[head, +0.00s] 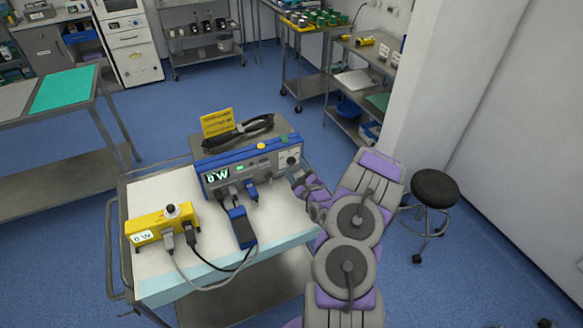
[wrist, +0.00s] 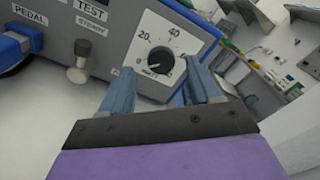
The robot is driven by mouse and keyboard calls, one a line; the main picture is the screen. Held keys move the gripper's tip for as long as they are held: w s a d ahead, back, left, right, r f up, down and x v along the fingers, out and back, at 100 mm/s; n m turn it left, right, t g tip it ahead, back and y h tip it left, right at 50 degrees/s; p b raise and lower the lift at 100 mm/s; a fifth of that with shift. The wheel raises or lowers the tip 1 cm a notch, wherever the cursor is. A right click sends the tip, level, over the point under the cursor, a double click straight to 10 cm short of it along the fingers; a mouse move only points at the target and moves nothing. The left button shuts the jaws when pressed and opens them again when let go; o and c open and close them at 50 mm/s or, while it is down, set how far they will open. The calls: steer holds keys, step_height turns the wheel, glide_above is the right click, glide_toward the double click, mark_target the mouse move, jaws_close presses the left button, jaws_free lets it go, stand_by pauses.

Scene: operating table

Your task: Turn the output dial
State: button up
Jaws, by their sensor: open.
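The output dial (wrist: 160,60) is a black knob on a white scale plate with marks 0, 20 and 40, on the front of a blue and grey unit. Its white pointer line is toward the 0 side at lower left. Contact with the knob cannot be told. In the head view my gripper (head: 297,178) is by the unit's right end.
The unit stands on a white-topped cart (head: 160,262). A yellow box (head: 160,222) reading "0 W" and cables are at left front. A stool (head: 435,188) stands right.

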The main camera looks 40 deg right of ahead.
mark_target(292, 162)
steer(key=shift+w+d+f, duration=0.15)
steer(key=shift+w+d, duration=0.35)
steer(key=shift+w, duration=0.1)
steer(key=shift+w+d+f, duration=0.15)
steer(key=shift+w+d, duration=0.35)
steer(key=shift+w, duration=0.35)
steer(key=shift+w+a+r+b, duration=0.15)
steer(key=shift+a+r+b, duration=0.05)
steer(key=shift+a+b, duration=0.1)
steer(key=shift+a+r, duration=0.25)
steer(key=shift+a, duration=0.6)
steer(key=shift+d+f, duration=0.15)
steer(key=shift+d, duration=0.4)
steer(key=shift+d+f, duration=0.15)
steer(key=shift+d, duration=0.35)
steer(key=c, duration=0.5)
steer(key=shift+c, duration=1)
steer(key=shift+a+r, duration=0.2)
steer(key=shift+a, duration=0.25)
steer(key=c, duration=0.3)
